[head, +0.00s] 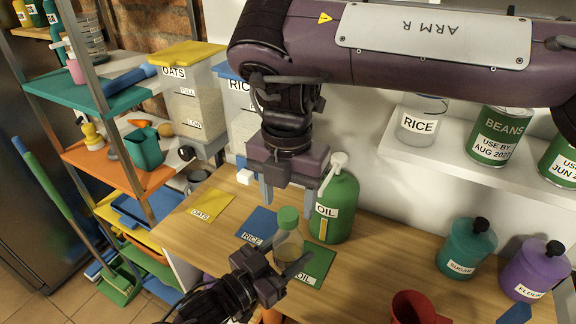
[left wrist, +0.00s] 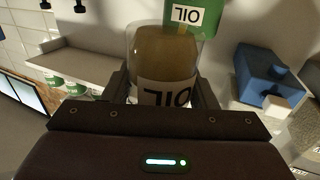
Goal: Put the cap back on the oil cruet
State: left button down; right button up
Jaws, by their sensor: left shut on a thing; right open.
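The oil cruet (head: 289,246) is a small clear bottle of amber oil above the green OIL mat. My left gripper (head: 274,260) is shut on it; in the left wrist view its glass body (left wrist: 165,55) with an OIL label stands between the fingers. The green cap (head: 288,216) shows at the top of the cruet, and I cannot tell whether it is fully seated. My right gripper (head: 289,199) is open just above the cap, fingers apart on either side, holding nothing.
The large green OIL jug (head: 337,208) with a white pump stands close behind and right of the cruet. Blue RICE (head: 257,227) and yellow OATS (head: 209,204) mats lie to the left. A red cup (head: 414,308) and the sugar jar (head: 466,247) are on the right.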

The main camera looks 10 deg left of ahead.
notch_tip(320, 180, up, 9)
jog(key=shift+f, duration=0.1)
dwell(0.7)
